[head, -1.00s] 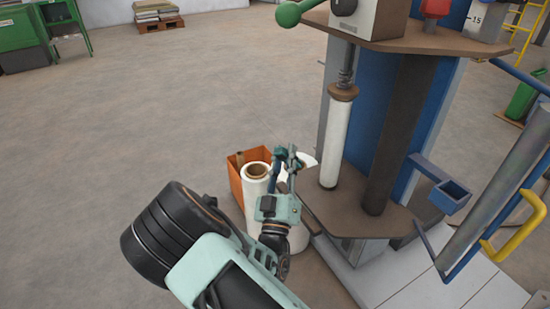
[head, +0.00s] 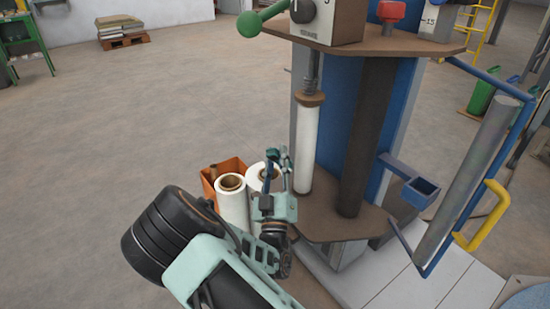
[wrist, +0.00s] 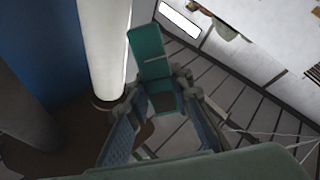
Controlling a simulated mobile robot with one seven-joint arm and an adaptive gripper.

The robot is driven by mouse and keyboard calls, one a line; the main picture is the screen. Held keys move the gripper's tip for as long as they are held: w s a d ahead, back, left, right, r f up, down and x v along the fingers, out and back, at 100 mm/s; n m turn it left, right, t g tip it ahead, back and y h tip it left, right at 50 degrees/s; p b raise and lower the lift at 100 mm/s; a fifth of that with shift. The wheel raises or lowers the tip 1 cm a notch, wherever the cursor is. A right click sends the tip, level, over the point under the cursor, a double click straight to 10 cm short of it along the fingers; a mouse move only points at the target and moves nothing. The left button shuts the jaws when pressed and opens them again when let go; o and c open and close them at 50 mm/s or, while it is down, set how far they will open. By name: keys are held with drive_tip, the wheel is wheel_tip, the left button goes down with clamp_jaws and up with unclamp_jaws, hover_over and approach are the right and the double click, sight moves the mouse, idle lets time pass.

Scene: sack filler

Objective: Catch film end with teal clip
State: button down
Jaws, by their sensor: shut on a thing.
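My gripper (head: 277,172) is shut on the teal clip (wrist: 150,58), which points away from the fingers in the wrist view. In the head view, the gripper stands just left of the white film roll (head: 306,150), which hangs upright on the machine. The roll also shows in the wrist view (wrist: 103,45), left of the clip, with a small gap between them in the picture. I cannot tell whether the clip touches any film. The loose film end cannot be made out in either view.
The brown lower plate (head: 335,220) and the dark roller (head: 364,140) are right of the roll. An orange crate (head: 210,183) and spare white rolls (head: 233,205) stand on the floor behind my gripper. A blue bracket (head: 420,192) sticks out at the right.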

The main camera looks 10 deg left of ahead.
drive_tip(key=shift+w+d+b, duration=0.45)
drive_tip(key=shift+w+d, duration=0.35)
drive_tip(key=shift+w, duration=0.05)
idle(1.3)
drive_tip(key=s+a, duration=0.6)
drive_tip(key=s, duration=0.1)
drive_tip(key=shift+b, duration=0.35)
idle(0.7)
idle(0.4)
